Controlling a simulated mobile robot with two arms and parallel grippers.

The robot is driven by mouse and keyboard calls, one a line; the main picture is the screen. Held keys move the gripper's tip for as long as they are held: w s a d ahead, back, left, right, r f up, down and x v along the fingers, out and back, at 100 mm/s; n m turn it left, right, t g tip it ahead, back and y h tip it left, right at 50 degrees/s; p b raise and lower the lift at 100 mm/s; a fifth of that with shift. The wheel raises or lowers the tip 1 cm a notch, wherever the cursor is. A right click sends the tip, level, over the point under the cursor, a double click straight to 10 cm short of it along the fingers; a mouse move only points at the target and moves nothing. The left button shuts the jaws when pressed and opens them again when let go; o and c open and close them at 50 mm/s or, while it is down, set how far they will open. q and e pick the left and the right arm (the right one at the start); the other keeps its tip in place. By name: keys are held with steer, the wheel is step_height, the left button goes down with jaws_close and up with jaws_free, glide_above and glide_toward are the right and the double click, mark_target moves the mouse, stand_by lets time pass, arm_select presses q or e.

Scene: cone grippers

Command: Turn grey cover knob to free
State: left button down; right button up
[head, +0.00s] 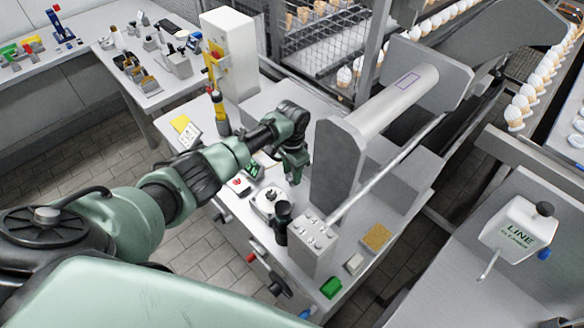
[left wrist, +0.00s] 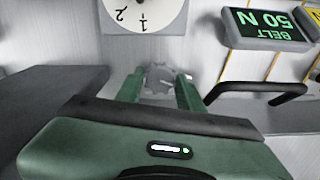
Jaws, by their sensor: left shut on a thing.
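In the left wrist view a grey, lobed cover knob (left wrist: 160,78) sits between the two green fingers of my left gripper (left wrist: 161,90). The fingers are shut on its sides. In the head view my left gripper (head: 294,176) points down over the machine's worktop, just left of the tall grey upright plate, and hides the knob. A white dial with the numbers 1 and 2 (left wrist: 143,14) lies just beyond the knob in the wrist view. My right gripper is in neither view.
A display reading BELT 50 N (left wrist: 268,24) and a black bar handle (left wrist: 258,92) are right of the fingers in the wrist view. In the head view a grey box (head: 312,245), a green block (head: 331,287) and a tan pad (head: 376,237) stand nearer the front.

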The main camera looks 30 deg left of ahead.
arm_select(q)
steer(key=shift+w+r+n+p, duration=0.1)
steer(key=shift+n+p, duration=0.85)
steer(key=shift+n, duration=0.95)
steer(key=c, duration=1.2)
jaws_free()
steer(key=shift+o, duration=0.2)
step_height(320, 180, up, 8)
steer(key=shift+f+b, duration=0.1)
steer(key=shift+b, duration=0.2)
